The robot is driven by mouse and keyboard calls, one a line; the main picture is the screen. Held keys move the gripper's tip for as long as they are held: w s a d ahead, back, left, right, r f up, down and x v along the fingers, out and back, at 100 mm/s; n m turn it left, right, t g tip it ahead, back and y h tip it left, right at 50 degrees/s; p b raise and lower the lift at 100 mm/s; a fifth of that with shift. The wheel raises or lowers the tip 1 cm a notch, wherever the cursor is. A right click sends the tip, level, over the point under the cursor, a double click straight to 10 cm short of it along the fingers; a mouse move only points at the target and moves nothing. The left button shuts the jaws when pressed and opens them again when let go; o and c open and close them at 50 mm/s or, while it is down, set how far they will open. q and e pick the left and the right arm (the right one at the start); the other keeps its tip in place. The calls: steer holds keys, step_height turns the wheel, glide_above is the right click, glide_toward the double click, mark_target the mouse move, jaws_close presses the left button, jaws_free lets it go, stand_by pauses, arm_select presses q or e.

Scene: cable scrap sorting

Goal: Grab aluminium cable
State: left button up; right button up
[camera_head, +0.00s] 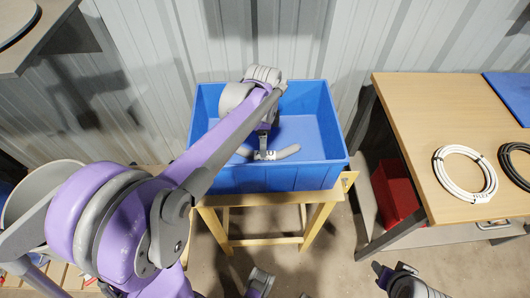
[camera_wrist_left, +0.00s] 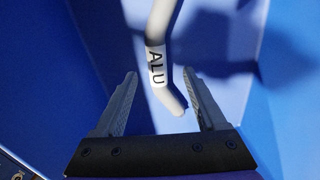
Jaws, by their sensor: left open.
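The aluminium cable is a short grey bent piece (camera_head: 288,152) lying in the blue bin (camera_head: 270,178). In the left wrist view the cable (camera_wrist_left: 161,28) carries a white label reading "ALU", and its lower end reaches between the fingertips. My left gripper (camera_head: 264,155) is inside the bin, at the cable, and hides its middle in the head view. In the left wrist view my left gripper (camera_wrist_left: 160,80) is open, with one finger on each side of the cable end and visible gaps. My right gripper (camera_head: 382,272) shows at the bottom right, its jaws too unclear to judge.
The bin stands on a wooden stand (camera_head: 262,241), and its walls surround my left gripper. A wooden table (camera_head: 420,110) at the right holds a white cable coil (camera_head: 440,172) and a black one (camera_head: 503,160). A red box (camera_head: 394,193) sits below it. A corrugated wall is behind.

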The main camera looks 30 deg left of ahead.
mark_target(248, 154)
arm_select(q)
steer(key=f, duration=0.5)
steer(key=shift+s+d, duration=0.1)
steer(key=shift+d, duration=0.15)
jaws_close()
steer(key=shift+r, duration=0.1)
